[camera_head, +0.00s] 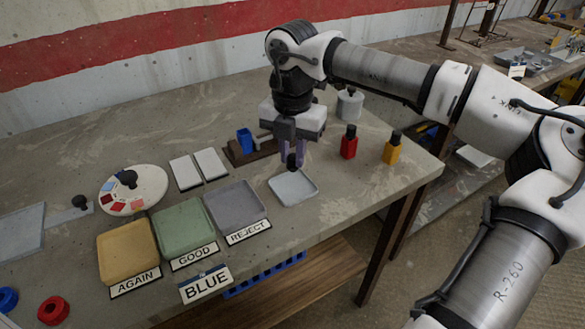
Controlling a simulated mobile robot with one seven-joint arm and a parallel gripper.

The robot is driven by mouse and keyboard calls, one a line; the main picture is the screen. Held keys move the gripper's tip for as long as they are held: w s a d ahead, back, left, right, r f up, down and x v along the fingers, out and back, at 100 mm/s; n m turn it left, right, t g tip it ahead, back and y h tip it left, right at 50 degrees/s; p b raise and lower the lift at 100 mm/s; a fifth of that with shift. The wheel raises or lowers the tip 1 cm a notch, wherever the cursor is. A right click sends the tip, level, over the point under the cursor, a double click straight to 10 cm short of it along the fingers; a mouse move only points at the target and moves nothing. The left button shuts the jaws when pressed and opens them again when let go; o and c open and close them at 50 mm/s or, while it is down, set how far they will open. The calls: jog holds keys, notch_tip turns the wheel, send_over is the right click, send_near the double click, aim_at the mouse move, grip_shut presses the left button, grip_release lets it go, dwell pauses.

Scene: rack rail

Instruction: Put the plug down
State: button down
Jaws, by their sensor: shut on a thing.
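My gripper (292,154) points down with its purple fingers shut on a small dark thing (292,162), probably the plug. Only its black, rounded part shows between and below the fingertips; its colour beyond that and its full shape are hidden. It is over the back edge of a small whitish tray (294,190). I cannot tell whether it touches the tray. The visible tray floor looks empty.
A red block (348,148) and a yellow block (393,152), both black-topped, stand to the right. A brown fixture with a blue piece (245,141) is left of my gripper. AGAIN (127,226), GOOD (183,208) and REJECT (237,190) trays line the front, near a BLUE sign (206,284).

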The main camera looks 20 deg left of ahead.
aim_at(292, 166)
jog(key=shift+f, duration=2.55)
jog(key=c, duration=1.3)
grip_release()
notch_tip(292, 166, up, 12)
jog(key=shift+r, duration=0.15)
